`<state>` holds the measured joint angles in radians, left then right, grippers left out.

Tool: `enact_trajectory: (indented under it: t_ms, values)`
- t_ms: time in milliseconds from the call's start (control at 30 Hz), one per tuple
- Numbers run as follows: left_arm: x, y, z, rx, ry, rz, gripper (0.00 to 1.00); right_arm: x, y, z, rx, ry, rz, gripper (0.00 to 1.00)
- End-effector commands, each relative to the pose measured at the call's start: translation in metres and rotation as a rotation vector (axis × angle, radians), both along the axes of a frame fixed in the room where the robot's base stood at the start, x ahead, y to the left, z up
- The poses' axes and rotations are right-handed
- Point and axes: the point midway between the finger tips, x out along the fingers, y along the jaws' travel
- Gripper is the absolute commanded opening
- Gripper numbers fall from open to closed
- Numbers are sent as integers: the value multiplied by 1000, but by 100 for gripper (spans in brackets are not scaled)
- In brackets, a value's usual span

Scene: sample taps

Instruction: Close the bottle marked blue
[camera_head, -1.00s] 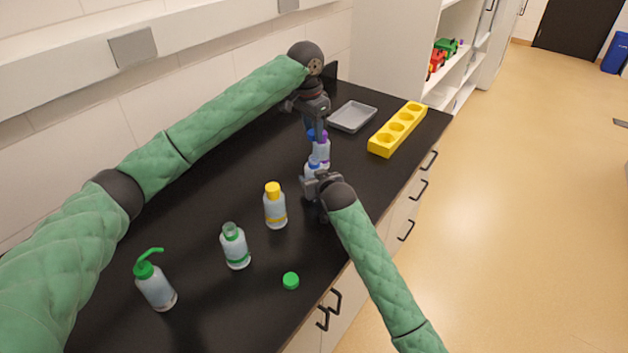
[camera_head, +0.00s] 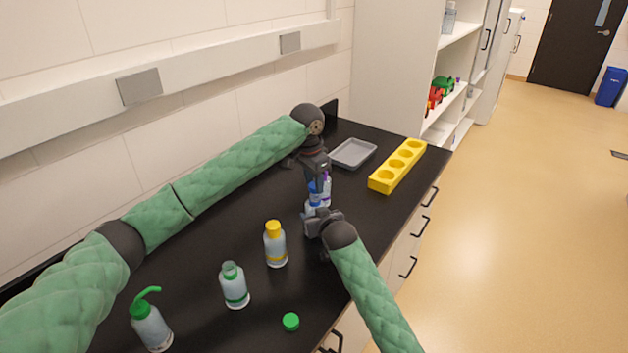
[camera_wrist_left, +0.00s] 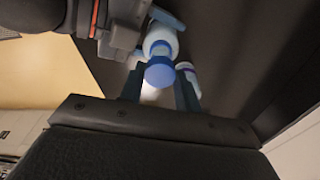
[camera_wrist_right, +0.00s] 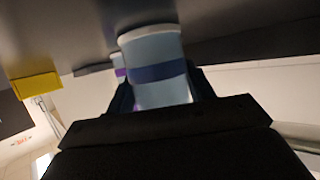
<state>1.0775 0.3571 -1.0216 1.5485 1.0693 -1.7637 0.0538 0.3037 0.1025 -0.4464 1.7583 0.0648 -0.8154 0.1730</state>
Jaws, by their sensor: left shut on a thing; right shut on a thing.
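The bottle with the blue band (camera_wrist_right: 158,73) is pale and stands upright between the fingers of my right gripper (camera_head: 314,221), which is shut on it. My left gripper (camera_head: 318,178) comes from above and is shut on the blue cap (camera_head: 314,188). In the left wrist view the cap (camera_wrist_left: 159,73) lies in line with the bottle (camera_wrist_left: 162,38), over its mouth. The cap hides the mouth, so I cannot tell whether it is seated or just above.
A purple-marked bottle (camera_head: 327,187) stands close behind the blue one. A yellow-capped bottle (camera_head: 275,245), an open green-banded bottle (camera_head: 234,285), a green cap (camera_head: 291,321) and a green-topped wash bottle (camera_head: 150,322) stand nearer. A grey tray (camera_head: 370,143) and yellow rack (camera_head: 382,184) are behind.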

Motion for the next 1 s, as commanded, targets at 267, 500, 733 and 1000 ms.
enact_trajectory:
  t_ms: [267,500,733,1000]
  values:
    - [0,0,-2,-1,1,0,12,0,0,-1,-1,2,0,12]
    - [0,0,-13,-1,2,0,12,0,0,-1,-1,2,0,12]
    - [0,0,-18,-1,0,0,12,0,0,-1,-1,2,0,12]
    - [0,0,-18,-1,0,0,12,0,0,-1,-1,2,0,12]
